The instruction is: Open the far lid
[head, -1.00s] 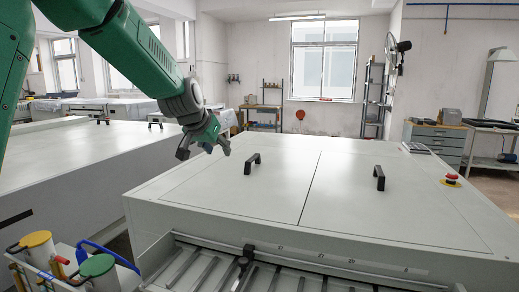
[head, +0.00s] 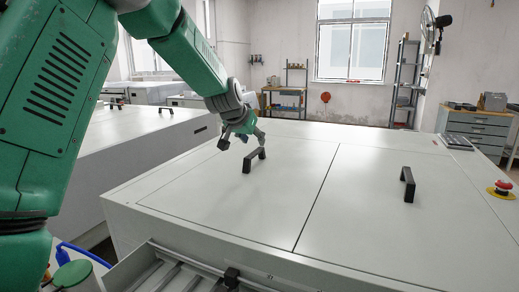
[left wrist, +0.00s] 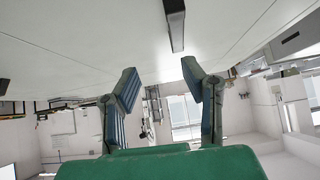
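The grey-white machine has two flat lids side by side on top. The left lid (head: 225,195) has a black bar handle (head: 254,160), and the right lid (head: 400,225) has another black handle (head: 408,184). Both lids lie shut. My left gripper (head: 238,138) hangs just behind and left of the left lid's handle, apart from it. In the left wrist view, which is upside down, its two fingers (left wrist: 161,78) are spread with nothing between them. A black handle (left wrist: 175,25) shows beyond the fingertips. My right gripper is in neither view.
A red emergency button (head: 501,189) and a keypad (head: 455,141) sit at the machine's right side. An open tray with slats (head: 185,275) lies at the front. Another long white machine (head: 140,140) stands to the left.

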